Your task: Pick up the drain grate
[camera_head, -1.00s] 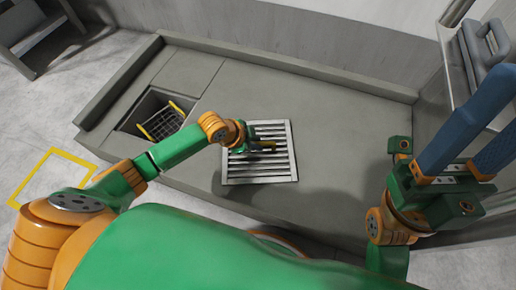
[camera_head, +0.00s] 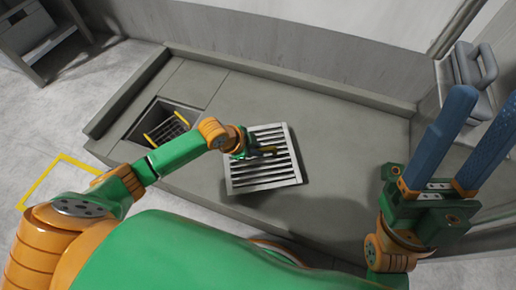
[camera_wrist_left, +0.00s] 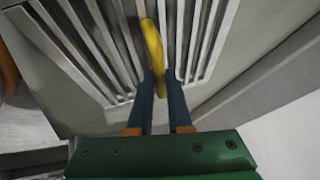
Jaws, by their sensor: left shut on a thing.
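The drain grate (camera_head: 284,176) is a pale metal square with parallel slots and a yellow handle at its middle. My left gripper (camera_head: 263,153) is over the grate, shut on that handle. The grate looks slightly turned against the platform; its height above the surface is hard to tell. In the left wrist view, the two blue fingers (camera_wrist_left: 160,78) close around the yellow handle (camera_wrist_left: 153,45), with the grate's bars (camera_wrist_left: 85,40) behind. My right gripper (camera_head: 483,125) is empty at the right, its two long blue fingers apart.
A grey platform (camera_head: 330,135) with a raised rim lies under the grate. A square pit (camera_head: 140,128) with a yellow-handled basket (camera_head: 168,128) inside opens to the left. A grey box with a handle (camera_head: 475,70) stands at the right. The platform right of the grate is clear.

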